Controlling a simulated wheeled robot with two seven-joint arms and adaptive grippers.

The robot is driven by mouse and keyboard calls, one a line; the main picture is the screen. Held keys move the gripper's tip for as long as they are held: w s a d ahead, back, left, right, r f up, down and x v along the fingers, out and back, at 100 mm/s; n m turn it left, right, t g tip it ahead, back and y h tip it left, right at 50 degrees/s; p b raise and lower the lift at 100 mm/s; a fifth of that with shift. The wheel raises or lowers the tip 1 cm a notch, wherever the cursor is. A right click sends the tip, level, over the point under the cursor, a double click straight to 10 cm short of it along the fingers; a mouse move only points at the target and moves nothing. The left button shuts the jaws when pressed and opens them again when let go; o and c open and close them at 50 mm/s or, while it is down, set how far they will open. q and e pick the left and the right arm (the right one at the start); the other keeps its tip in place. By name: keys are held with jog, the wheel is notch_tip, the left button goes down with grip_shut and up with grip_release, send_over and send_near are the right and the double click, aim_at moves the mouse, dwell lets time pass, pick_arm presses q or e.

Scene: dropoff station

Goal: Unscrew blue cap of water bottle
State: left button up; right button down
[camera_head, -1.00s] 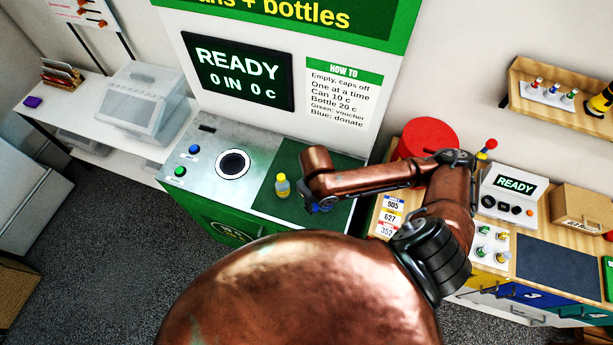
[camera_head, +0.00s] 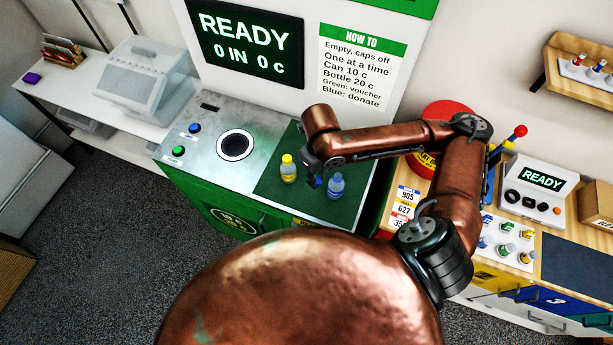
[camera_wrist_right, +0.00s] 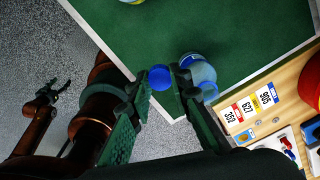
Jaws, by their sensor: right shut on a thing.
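The water bottle (camera_head: 335,187), clear and bluish, stands upright on the green mat (camera_head: 270,184); it also shows in the right wrist view (camera_wrist_right: 203,75), just right of the fingers. My right gripper (camera_head: 315,181) is beside its top, on the left in the head view. In the right wrist view, my right gripper (camera_wrist_right: 160,80) is shut on the round blue cap (camera_wrist_right: 159,77), which is apart from the bottle. The bottle's mouth is partly hidden behind a finger there. My left gripper (camera_wrist_right: 55,90) shows at the far left of the right wrist view, open and empty.
A yellow-capped bottle (camera_head: 289,169) stands on the mat, left of my right gripper. The round intake hole (camera_head: 235,145) and blue and green buttons lie further left on the metal top. A wooden counter (camera_head: 516,255) with a small READY device (camera_head: 535,187) is at the right.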

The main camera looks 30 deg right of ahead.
jog(key=w+f+b, duration=0.1)
jog(key=w+b, duration=0.1)
jog(key=p, duration=0.1)
send_over(307, 175)
jog(key=f, duration=0.6)
jog(key=shift+s+a, duration=0.1)
jog(key=shift+s, duration=0.2)
jog(key=shift+w+f, duration=0.2)
notch_tip(307, 175, down, 3)
jog(key=shift+f+p, duration=0.1)
jog(key=shift+p, duration=0.4)
pick_arm(q)
jog(key=shift+w+f, duration=0.1)
jog(key=shift+f, duration=0.45)
pick_arm(e)
jog(key=shift+f, duration=0.1)
jog(key=c, duration=1.8)
grip_release()
jog(key=shift+o, duration=0.2)
